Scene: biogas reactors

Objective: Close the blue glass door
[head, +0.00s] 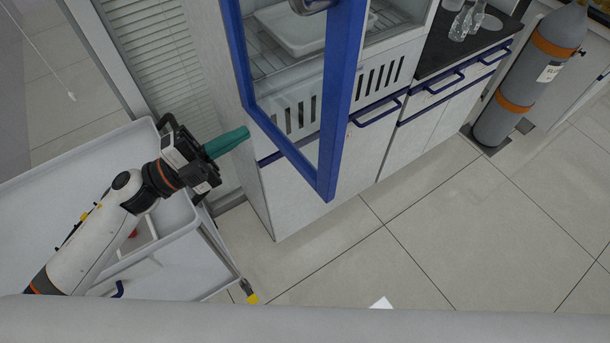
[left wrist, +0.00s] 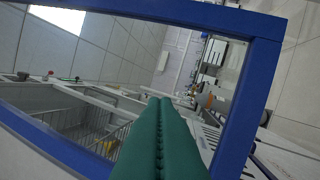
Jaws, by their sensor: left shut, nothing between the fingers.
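The blue-framed glass door (head: 341,104) stands swung open from the white cabinet, its lower corner jutting out toward me in the head view. In the left wrist view the blue frame (left wrist: 250,95) fills much of the picture, and I see the room through or past the pane. My left gripper (head: 246,133) has green fingers, shut and empty, to the left of the door's frame and beside the cabinet's left side. The green fingers (left wrist: 160,110) also show together in the left wrist view. I cannot tell whether they touch the glass. My right gripper is not in view.
A white tray cart (head: 183,212) stands under my left arm. The cabinet interior holds a white tray (head: 300,28) on a rack. Drawers with blue handles (head: 376,113) run to the right. A grey gas cylinder (head: 532,75) stands at the right. The tiled floor in front is clear.

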